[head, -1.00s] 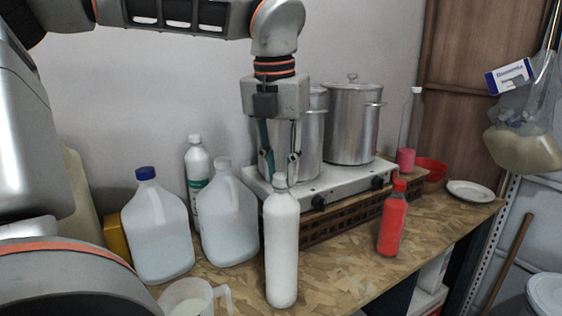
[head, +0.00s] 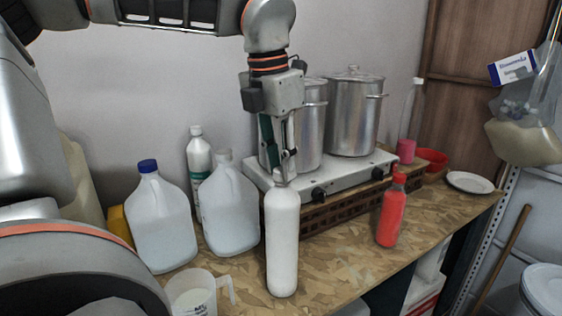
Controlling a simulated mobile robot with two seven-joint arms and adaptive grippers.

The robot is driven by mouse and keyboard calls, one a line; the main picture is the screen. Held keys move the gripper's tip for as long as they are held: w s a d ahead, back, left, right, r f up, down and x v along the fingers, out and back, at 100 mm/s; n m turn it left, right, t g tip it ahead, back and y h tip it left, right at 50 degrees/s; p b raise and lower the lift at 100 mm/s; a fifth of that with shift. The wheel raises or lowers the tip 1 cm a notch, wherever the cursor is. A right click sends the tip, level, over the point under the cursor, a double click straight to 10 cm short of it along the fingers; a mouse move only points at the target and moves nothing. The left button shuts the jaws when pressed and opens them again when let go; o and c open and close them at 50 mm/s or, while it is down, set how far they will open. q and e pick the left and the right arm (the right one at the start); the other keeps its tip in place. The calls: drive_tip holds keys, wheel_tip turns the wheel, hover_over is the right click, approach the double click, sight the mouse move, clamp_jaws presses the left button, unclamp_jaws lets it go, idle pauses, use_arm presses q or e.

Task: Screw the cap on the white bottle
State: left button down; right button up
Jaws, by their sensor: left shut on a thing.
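The white bottle (head: 282,240) stands upright on the wooden worktop in the middle of the head view. Its light cap (head: 280,176) sits at the top of the neck; how far it is threaded cannot be told. My left gripper (head: 281,171) comes down from above, directly over the bottle, with its fingers closed together on the cap. The fingers hide part of the cap. My right gripper is not in view.
A white jug (head: 230,210), a blue-capped jug (head: 160,222) and a measuring jug (head: 193,294) stand to the left. A red bottle (head: 391,215) stands to the right. Behind are a stove (head: 335,178) and steel pots (head: 353,115). The worktop between the white and red bottles is clear.

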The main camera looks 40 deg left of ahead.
use_arm(q)
drive_tip(key=m, duration=0.3)
drive_tip(key=shift+a+f+h, duration=0.1)
drive_tip(key=shift+h, duration=0.2)
drive_tip(key=c, duration=2)
unclamp_jaws()
drive_tip(key=shift+o, duration=0.2)
drive_tip(key=shift+n+b, duration=1.6)
drive_tip(key=shift+n+y+b, duration=0.4)
drive_tip(key=shift+n+b, duration=0.35)
drive_tip(key=shift+n, duration=0.35)
drive_tip(key=shift+r, duration=0.2)
